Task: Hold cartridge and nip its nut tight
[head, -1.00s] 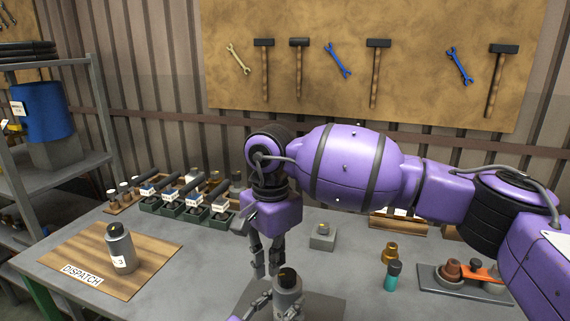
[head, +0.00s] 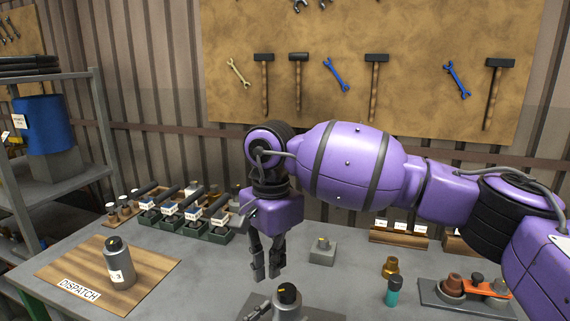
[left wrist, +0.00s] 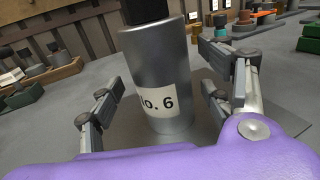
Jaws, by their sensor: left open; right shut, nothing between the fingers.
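The grey cartridge marked No. 6 (left wrist: 155,75) stands upright between the spread fingers of my left gripper (left wrist: 165,112) in the left wrist view. I see no firm grip on it. In the head view, its black nut end with a yellow mark (head: 288,293) shows at the bottom edge, with most of the body cut off. Part of my left gripper (head: 258,311) shows beside it. My right gripper (head: 267,275) points down, shut and empty, just above and left of the nut in the picture.
A cartridge (head: 119,262) stands on the wooden dispatch board (head: 150,258) at left. Green holders (head: 215,238) with cartridges stand behind. A grey block (head: 322,255), a brass part (head: 390,266) and a teal bottle (head: 394,291) stand to the right. Bare table lies between.

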